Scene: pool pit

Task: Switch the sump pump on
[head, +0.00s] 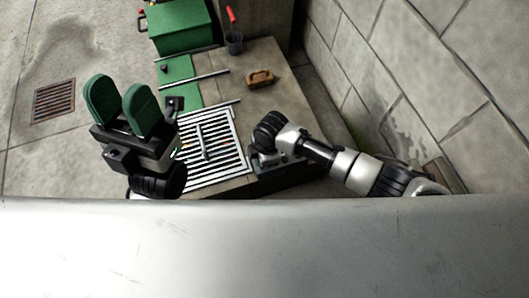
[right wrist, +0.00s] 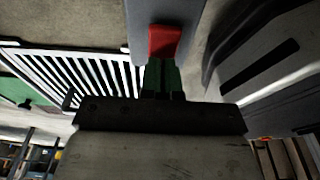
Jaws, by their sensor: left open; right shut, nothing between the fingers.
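A red switch (right wrist: 165,41) sits on a grey panel or box (right wrist: 190,14) in the right wrist view. My right gripper (right wrist: 162,68) is shut with nothing between its green fingers. Its tips are right at the lower edge of the red switch; I cannot tell whether they touch it or whether the switch is on or off. In the head view my right wrist hides the switch and the right fingers. My left gripper (head: 121,95) is open and empty, raised at the left over the floor. I cannot make out the pump itself.
A white slatted grate (head: 220,166) lies left of my right wrist. Behind it are a green mat (head: 174,68), a green box (head: 180,27), a dark cup (head: 234,44) and a brown brush-like block (head: 260,79). A stone wall (head: 410,80) bounds the right. A rusty drain cover (head: 54,101) lies at left.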

